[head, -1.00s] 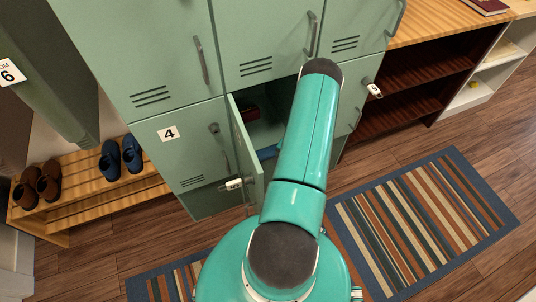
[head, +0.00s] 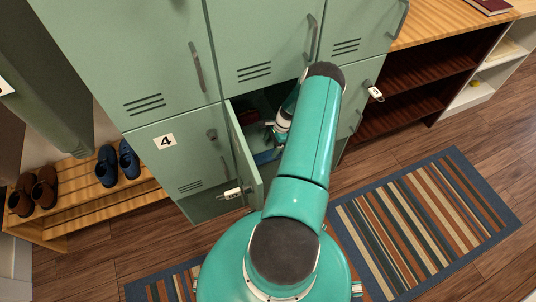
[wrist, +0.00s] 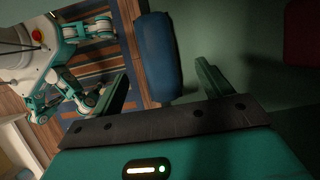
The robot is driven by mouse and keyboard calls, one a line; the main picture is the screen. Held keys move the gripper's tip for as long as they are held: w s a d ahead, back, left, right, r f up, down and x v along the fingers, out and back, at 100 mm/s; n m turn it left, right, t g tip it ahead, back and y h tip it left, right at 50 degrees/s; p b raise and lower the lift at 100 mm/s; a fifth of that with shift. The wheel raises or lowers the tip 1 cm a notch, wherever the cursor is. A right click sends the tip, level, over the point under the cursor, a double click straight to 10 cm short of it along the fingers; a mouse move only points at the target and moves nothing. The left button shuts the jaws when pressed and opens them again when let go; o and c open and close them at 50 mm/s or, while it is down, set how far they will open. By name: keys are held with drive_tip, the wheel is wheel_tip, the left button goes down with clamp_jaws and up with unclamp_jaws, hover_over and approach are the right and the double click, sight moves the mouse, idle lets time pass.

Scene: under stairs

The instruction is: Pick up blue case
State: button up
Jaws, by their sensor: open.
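The blue case (wrist: 158,52) is a rounded, elongated block in the wrist view, lying ahead of and between my fingers. In the head view, a bit of blue (head: 266,156) shows low inside the open locker, mostly hidden by my arm. My gripper (wrist: 162,70) is open with one finger to each side of the case's line. The case's near end reaches toward the gap; I cannot tell whether a finger touches it. In the head view my gripper (head: 275,130) is partly visible inside the locker opening.
The open locker door (head: 243,160) stands left of my arm. A dark red object (head: 248,113) lies further up inside the locker; a red thing (wrist: 300,32) also shows in the wrist view. Locker walls are close around. A striped rug (head: 425,220) covers the floor at right.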

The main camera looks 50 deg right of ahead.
sight(265, 155)
drive_tip(key=shift+w+f, duration=0.25)
drive_tip(key=shift+f, duration=0.15)
drive_tip(key=shift+a+f, duration=0.2)
drive_tip(key=shift+a, duration=0.15)
drive_tip(key=x, duration=0.6)
drive_tip(key=shift+s+a, duration=0.15)
drive_tip(key=shift+s, duration=0.1)
drive_tip(key=c, duration=1.1)
